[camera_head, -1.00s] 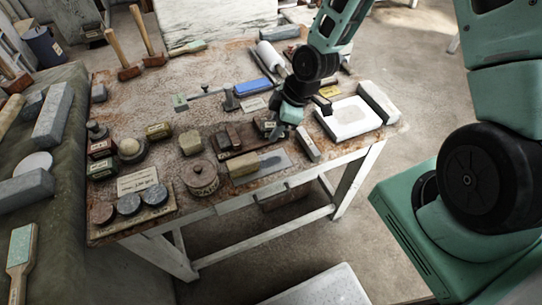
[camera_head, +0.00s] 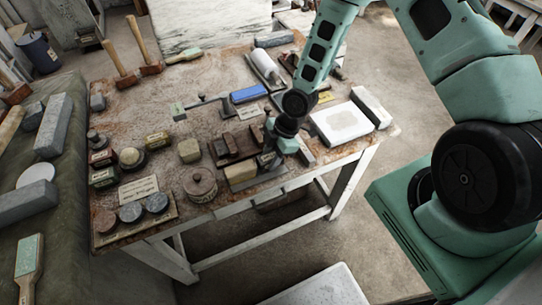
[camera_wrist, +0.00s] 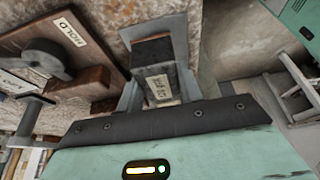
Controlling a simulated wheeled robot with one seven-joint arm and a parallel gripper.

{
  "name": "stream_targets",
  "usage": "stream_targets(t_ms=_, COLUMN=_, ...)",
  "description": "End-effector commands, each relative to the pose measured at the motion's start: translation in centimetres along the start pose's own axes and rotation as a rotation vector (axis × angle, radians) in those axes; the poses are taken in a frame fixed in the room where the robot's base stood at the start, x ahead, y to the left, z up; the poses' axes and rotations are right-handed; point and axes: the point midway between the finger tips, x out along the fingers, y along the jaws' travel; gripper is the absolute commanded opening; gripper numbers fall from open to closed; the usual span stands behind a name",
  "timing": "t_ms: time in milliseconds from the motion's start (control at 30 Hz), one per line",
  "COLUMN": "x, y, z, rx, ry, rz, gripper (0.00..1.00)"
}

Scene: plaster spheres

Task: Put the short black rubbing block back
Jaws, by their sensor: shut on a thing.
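My gripper (camera_wrist: 158,88) is shut on a short black block (camera_wrist: 153,68) with a pale label on its near side. The block's dark top end shows between the two fingers in the wrist view. In the head view my gripper (camera_head: 272,156) is over the front edge of the table, and the black block is mostly hidden there. A brown wooden rack (camera_wrist: 95,80) with dark parts on it lies left of the gripper in the wrist view. In the head view dark blocks (camera_head: 237,146) stand on it, just left of the gripper.
A grey sheet (camera_head: 272,181) lies under the gripper, with a tan block (camera_head: 240,173) at its left. A white slab (camera_head: 342,122) lies to the right. A blue block (camera_head: 248,94) is behind.

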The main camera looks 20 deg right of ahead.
Motion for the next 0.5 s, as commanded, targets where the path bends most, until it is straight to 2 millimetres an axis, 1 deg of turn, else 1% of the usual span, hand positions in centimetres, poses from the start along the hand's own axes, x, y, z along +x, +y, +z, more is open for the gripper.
stream_targets(t_ms=100, x=0.77, y=-0.04, z=0.30, rx=-0.001, ry=0.000, rz=-0.001, gripper=0.07)
stream_targets(t_ms=367, x=0.91, y=-0.01, z=0.39, rx=-0.001, ry=0.000, rz=0.001, gripper=0.07)
stream_targets(t_ms=500, x=1.34, y=-0.02, z=0.56, rx=0.000, ry=0.000, rz=0.000, gripper=0.07)
